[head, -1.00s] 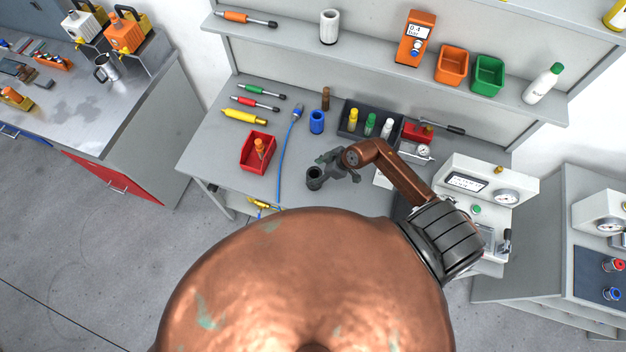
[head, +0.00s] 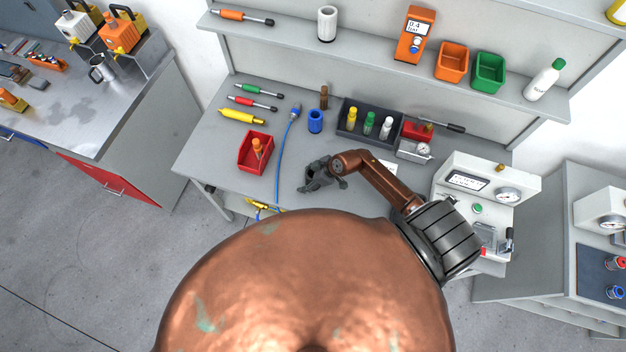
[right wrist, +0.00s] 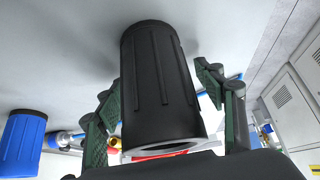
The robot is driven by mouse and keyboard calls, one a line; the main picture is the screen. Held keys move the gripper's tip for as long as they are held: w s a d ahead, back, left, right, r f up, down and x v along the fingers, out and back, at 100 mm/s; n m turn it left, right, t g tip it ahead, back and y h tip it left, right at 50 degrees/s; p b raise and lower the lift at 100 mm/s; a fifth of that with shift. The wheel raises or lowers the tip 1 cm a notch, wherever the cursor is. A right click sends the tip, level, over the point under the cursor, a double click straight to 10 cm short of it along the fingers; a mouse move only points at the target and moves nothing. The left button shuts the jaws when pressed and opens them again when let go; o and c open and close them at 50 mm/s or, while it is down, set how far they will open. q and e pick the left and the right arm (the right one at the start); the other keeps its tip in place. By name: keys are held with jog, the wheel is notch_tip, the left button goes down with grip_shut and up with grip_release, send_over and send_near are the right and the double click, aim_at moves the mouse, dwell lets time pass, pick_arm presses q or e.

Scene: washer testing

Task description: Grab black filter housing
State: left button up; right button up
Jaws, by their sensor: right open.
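The black filter housing (right wrist: 155,75) is a ribbed dark cylinder that fills the middle of the right wrist view. My right gripper (right wrist: 160,108) is open, with one green-padded finger on each side of the housing. The left finger looks close to the housing wall, and a gap shows on the right side. In the head view my right gripper (head: 320,174) is over the front middle of the grey bench, and it largely hides the housing there. My left gripper is not in view.
A blue cylinder (head: 316,121) stands behind the gripper. A blue cable (head: 281,150) and a red bin (head: 255,152) lie to the left. A black tray (head: 370,135) with several bottles is at the back. A white gauge unit (head: 480,190) stands to the right.

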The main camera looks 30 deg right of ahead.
jog(key=shift+f, duration=0.1)
jog(key=shift+w, duration=0.1)
grip_shut()
dwell(0.7)
